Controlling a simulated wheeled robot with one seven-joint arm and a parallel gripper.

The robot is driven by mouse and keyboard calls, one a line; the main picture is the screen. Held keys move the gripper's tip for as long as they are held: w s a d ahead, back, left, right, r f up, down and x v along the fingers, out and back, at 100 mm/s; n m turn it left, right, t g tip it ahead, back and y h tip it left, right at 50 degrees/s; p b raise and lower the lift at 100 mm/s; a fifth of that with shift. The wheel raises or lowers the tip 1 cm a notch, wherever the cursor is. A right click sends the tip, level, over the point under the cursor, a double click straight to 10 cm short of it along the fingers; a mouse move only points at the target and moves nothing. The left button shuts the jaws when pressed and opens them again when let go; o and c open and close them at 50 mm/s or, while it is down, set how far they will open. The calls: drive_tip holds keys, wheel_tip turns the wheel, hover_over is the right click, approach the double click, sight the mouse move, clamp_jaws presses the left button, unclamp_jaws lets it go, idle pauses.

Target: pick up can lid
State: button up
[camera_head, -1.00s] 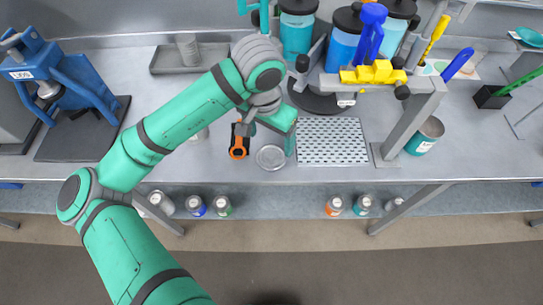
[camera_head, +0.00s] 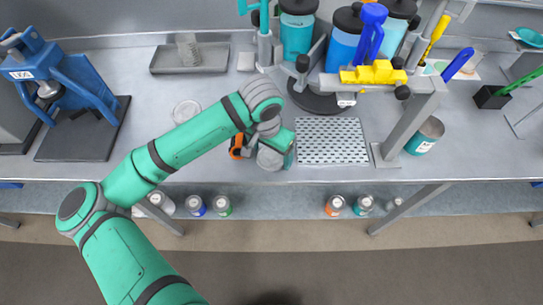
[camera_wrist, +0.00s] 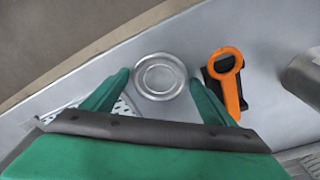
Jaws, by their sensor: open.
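The can lid (camera_wrist: 160,75) is a round grey metal disc with raised rings. In the wrist view it lies on the bench between the two green fingertips of my gripper (camera_wrist: 161,79), with a visible gap to each. In the head view my gripper (camera_head: 274,153) is over the lid (camera_head: 270,160) near the bench's front edge and partly hides it. The gripper is open and holds nothing. I cannot tell how high the fingertips are above the bench.
An orange-handled tool (camera_wrist: 228,76) lies close beside the right finger. A perforated mat (camera_head: 332,141) is right of the gripper, with a grey frame post (camera_head: 407,125) beyond. A pale round disc (camera_head: 186,111) lies on otherwise clear bench at left.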

sight(273, 156)
drive_tip(key=c, duration=0.8)
drive_tip(key=shift+r, duration=0.1)
drive_tip(key=shift+r, duration=0.5)
wheel_tip(273, 156, up, 2)
drive_tip(key=shift+d+r, duration=0.15)
drive_tip(key=shift+r, duration=0.05)
drive_tip(key=shift+s+d+r, duration=1.25)
drive_tip(key=shift+d+r, duration=0.35)
drive_tip(key=shift+d, duration=0.35)
drive_tip(key=shift+s+d+r, duration=1.25)
drive_tip(key=shift+d+r, duration=0.3)
drive_tip(key=shift+d, duration=0.35)
drive_tip(key=shift+s+d+r, duration=1.25)
drive_tip(key=shift+d+r, duration=0.35)
drive_tip(key=shift+d, duration=0.35)
drive_tip(key=shift+d, duration=0.15)
